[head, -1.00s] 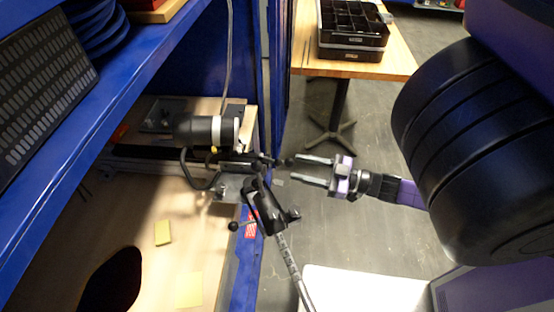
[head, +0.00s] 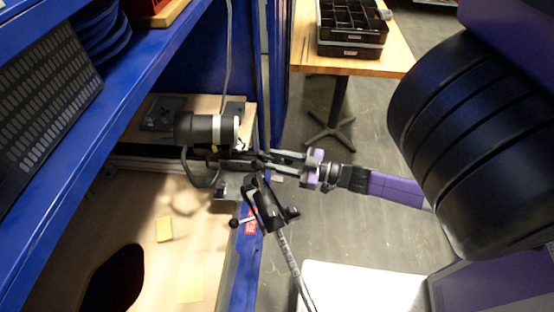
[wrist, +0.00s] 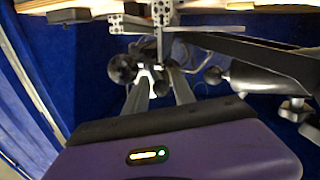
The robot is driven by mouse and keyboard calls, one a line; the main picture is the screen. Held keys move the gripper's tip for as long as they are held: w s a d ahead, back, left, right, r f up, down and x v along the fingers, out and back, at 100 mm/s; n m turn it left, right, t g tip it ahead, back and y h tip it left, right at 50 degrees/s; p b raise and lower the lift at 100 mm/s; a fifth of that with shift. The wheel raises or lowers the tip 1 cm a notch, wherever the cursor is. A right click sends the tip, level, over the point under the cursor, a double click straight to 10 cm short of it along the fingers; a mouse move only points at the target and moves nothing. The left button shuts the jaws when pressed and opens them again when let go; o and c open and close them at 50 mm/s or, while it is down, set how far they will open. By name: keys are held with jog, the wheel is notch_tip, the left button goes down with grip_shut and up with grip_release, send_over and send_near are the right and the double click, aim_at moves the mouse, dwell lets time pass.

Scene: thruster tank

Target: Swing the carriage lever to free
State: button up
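The carriage (head: 236,165) is a dark metal assembly below a black cylinder with a white band, at the left bench's right edge in the head view. A dark lever (head: 260,161) juts right from it. My gripper (head: 269,162) is at this lever's outer end, its two grey fingers spread, one on the upper and one on the lower side. I cannot tell whether they touch it. In the wrist view the fingers (wrist: 162,84) point at the metal parts with a gap between them. A dark round knob (wrist: 122,68) is left of them; a smaller knob (wrist: 213,75) is to the right.
A clamp-like black fitting (head: 268,206) on a silver rod stands just below my gripper. A small ball-ended handle (head: 235,223) sits at its left. The black cylinder (head: 207,130) is above left. A blue shelf frame is at left. Open floor (head: 345,215) lies to the right.

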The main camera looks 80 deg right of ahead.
grip_shut()
jog(key=shift+w+a, duration=0.15)
jog(key=shift+a, duration=0.1)
dwell(0.9)
